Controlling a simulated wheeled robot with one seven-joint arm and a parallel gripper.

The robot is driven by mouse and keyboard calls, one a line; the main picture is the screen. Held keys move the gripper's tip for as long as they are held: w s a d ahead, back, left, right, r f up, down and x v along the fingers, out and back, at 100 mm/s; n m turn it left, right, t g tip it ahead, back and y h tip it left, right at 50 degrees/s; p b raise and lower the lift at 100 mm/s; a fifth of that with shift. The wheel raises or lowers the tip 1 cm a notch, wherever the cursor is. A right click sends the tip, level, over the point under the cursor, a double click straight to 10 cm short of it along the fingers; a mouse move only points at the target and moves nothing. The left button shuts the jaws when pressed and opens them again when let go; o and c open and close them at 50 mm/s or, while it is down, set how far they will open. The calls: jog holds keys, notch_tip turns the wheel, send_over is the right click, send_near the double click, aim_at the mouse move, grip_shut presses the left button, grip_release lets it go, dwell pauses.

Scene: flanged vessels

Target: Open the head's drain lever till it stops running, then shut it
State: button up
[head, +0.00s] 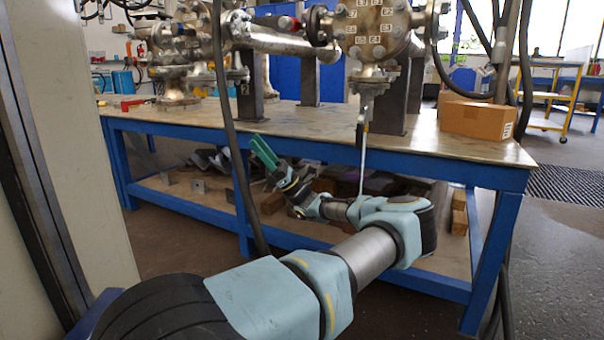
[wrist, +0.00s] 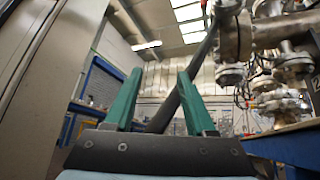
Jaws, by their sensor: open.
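The head (head: 375,25) with numbered bolts is at the top right of the head view, its upper part cut off. A flanged outlet (head: 372,80) hangs below it. In the wrist view my gripper (wrist: 157,75) is open, with two green fingers and nothing clearly held.
A dark hose (head: 225,100) hangs near my gripper; a dark bar or hose (wrist: 182,85) crosses behind the fingers in the wrist view. More flanged piping (head: 175,65) stands left on the blue-framed table (head: 470,160). A cardboard box (head: 478,120) sits at its right end.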

jog(key=s+a+f+n+g+h+p, duration=0.15)
jog(key=s+a+f+g+h, duration=0.3)
jog(key=a, duration=0.45)
jog(key=s+a+f+n+g+h+p, duration=0.1)
jog(key=s+a+f+n+h, duration=0.2)
jog(key=s+a+h, duration=0.5)
jog(key=s+d+f+n+t+h+p, duration=0.2)
jog(key=s+d+f+n+h, duration=0.3)
jog(key=s+f+h, duration=0.35)
jog(key=s+d+r+n+t+h+p, duration=0.2)
jog(key=s+d+r+n+t+h, duration=0.15)
jog(key=d+r, duration=0.35)
jog(key=s+d+r+n+t+h+p, duration=0.25)
jog(key=d+r+h, duration=0.25)
jog(key=d, duration=0.4)
notch_tip(320, 180, up, 37)
jog(key=p, duration=3.6)
jog(key=shift+a+p, duration=0.2)
jog(key=shift+p, duration=0.2)
jog(key=shift+f+y, duration=0.1)
jog(key=shift+y, duration=0.15)
